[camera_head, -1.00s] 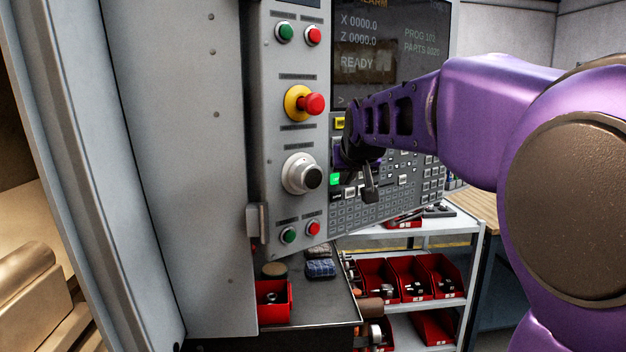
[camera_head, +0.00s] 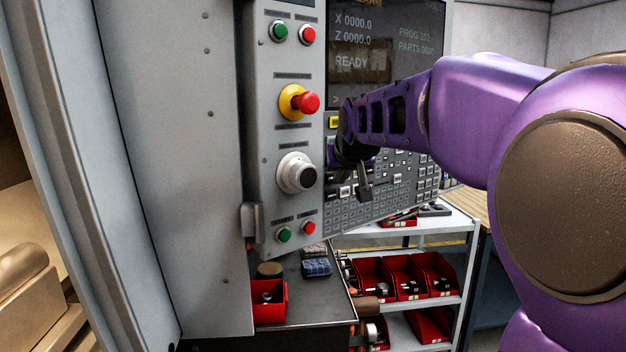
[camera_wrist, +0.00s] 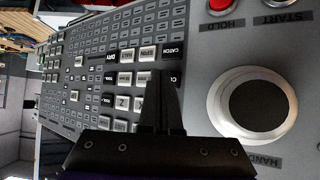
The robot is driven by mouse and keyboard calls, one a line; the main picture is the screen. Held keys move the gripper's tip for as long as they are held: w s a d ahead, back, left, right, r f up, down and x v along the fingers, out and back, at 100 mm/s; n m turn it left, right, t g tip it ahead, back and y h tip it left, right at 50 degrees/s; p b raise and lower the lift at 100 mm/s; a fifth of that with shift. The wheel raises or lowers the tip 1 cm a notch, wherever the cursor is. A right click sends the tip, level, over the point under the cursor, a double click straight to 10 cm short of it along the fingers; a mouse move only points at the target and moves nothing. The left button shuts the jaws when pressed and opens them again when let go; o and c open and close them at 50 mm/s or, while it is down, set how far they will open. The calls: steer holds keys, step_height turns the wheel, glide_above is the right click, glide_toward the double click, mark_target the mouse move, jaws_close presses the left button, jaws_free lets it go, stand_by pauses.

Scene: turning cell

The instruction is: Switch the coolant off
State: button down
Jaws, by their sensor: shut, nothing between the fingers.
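The control panel's keypad (camera_head: 395,185) shows in the head view below the screen, and slants across the wrist view (camera_wrist: 100,62). My gripper (camera_head: 365,193) is shut and empty in front of the keypad's left part. In the wrist view its fingers (camera_wrist: 160,85) point at the rows of white-labelled keys and hide some of them. A key (camera_wrist: 174,78) just beside the fingertips is partly covered, so I cannot read its whole label. I cannot pick out a coolant label, nor tell whether the fingertips touch a key. No green-lit key shows now.
Left of the keypad are a grey knob (camera_head: 297,173), a red emergency stop (camera_head: 308,103) on a yellow collar, and green (camera_head: 284,234) and red (camera_head: 309,227) buttons. The screen (camera_head: 385,55) reads READY. A shelf cart (camera_head: 455,225) with red bins stands below right.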

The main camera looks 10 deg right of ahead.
steer(key=shift+s+d, duration=0.25)
steer(key=shift+s, duration=0.2)
steer(key=s+b, duration=0.1)
steer(key=s+d, duration=0.1)
steer(key=s, duration=0.1)
steer(key=s+d+b, duration=0.1)
steer(key=shift+s+d+b, duration=0.15)
steer(key=shift+s+b, duration=0.1)
steer(key=shift+b, duration=0.05)
steer(key=shift+r, duration=0.1)
stand_by(0.3)
